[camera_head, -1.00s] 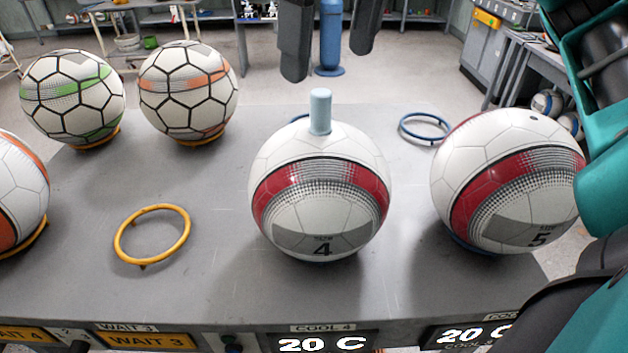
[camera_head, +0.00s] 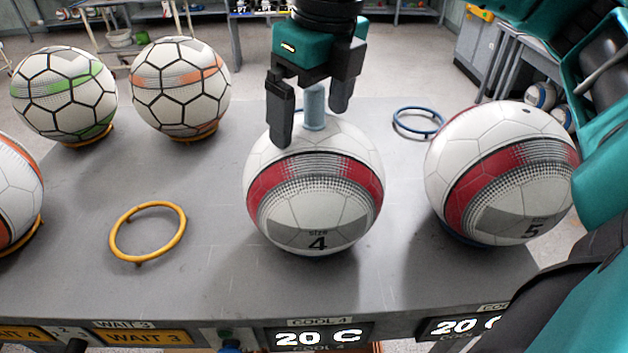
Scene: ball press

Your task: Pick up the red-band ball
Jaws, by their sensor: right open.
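A white ball with a red band and "size 4" (camera_head: 315,195) sits in the middle of the grey table. A light-blue peg (camera_head: 314,108) stands upright on its top. My right gripper (camera_head: 311,122) is open, its two dark fingers on either side of the peg. The left finger overlaps the ball's upper left in the picture; I cannot tell whether it touches. A second red-band ball, marked 5 (camera_head: 500,180), sits to the right, partly hidden by my arm. My left gripper is not in view.
An empty yellow ring (camera_head: 148,210) and an empty blue ring (camera_head: 418,109) lie on the table (camera_head: 200,285). Green-band (camera_head: 65,95) and orange-band (camera_head: 180,88) balls stand at the back left. Another orange-marked ball (camera_head: 12,190) is at the left edge. Labels and displays line the front edge.

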